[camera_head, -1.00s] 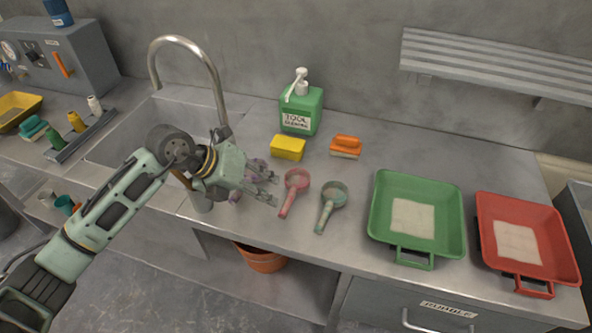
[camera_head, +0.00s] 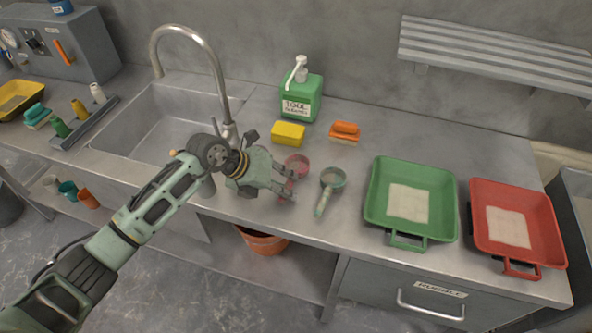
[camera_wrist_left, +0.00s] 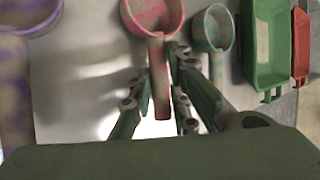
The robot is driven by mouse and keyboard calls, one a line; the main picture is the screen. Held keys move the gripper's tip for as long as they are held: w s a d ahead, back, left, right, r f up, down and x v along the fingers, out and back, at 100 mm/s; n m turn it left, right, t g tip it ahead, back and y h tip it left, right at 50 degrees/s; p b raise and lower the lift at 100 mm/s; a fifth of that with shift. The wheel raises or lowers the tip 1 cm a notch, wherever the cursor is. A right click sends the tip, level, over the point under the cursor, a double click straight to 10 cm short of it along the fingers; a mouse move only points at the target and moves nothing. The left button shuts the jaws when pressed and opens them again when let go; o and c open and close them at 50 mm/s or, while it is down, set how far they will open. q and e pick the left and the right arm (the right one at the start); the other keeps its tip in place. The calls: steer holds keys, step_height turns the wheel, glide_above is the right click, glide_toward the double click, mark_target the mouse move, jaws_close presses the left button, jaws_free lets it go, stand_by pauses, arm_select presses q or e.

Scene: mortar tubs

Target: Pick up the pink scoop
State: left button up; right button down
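The pink scoop (camera_head: 297,164) lies on the steel counter; in the head view my left gripper covers most of its handle. In the left wrist view its bowl (camera_wrist_left: 152,16) is at the top and its handle hangs down between my left gripper's fingers (camera_wrist_left: 163,75). My left gripper (camera_head: 289,185) is open, with a finger on each side of the handle. I cannot tell whether the fingers touch it. My right gripper is not in view.
A teal scoop (camera_head: 333,178) lies close to the right; a purple scoop (camera_wrist_left: 16,85) shows at the left in the wrist view. Behind are a yellow sponge (camera_head: 288,133), an orange brush (camera_head: 344,130) and a green bottle (camera_head: 300,100). Green (camera_head: 436,232) and red trays (camera_head: 535,255) stand right.

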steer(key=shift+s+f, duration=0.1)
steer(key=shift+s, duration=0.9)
